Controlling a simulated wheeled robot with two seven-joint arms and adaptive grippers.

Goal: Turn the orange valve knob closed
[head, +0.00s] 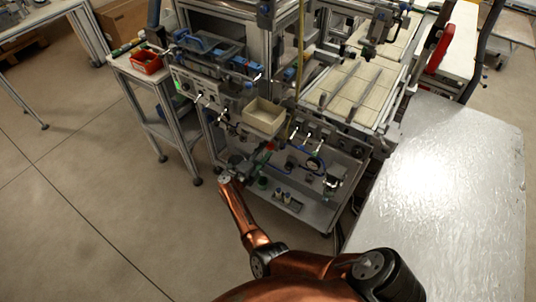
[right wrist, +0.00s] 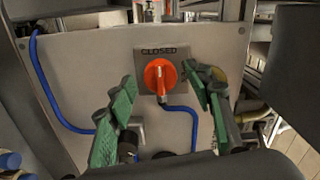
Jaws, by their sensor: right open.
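The orange valve knob (right wrist: 160,77) sits on a grey square plate under a label reading CLOSED, in the upper middle of the right wrist view. Its raised grip looks roughly upright. In the head view the knob shows as a small orange-red spot (head: 269,147) low on the workstation. My right gripper (head: 248,163) is in front of it. In the right wrist view its green-padded fingers are open, one on each side of the knob, with a visible gap and nothing held. I cannot tell how far the fingertips are from the panel. My left gripper is not in view.
Blue hoses (right wrist: 194,122) run across the panel beside and below the knob. A beige bin (head: 265,116) hangs above the knob area. A lower shelf (head: 300,205) holds small fittings. A shiny silver table (head: 440,190) stands at right; open floor lies at left.

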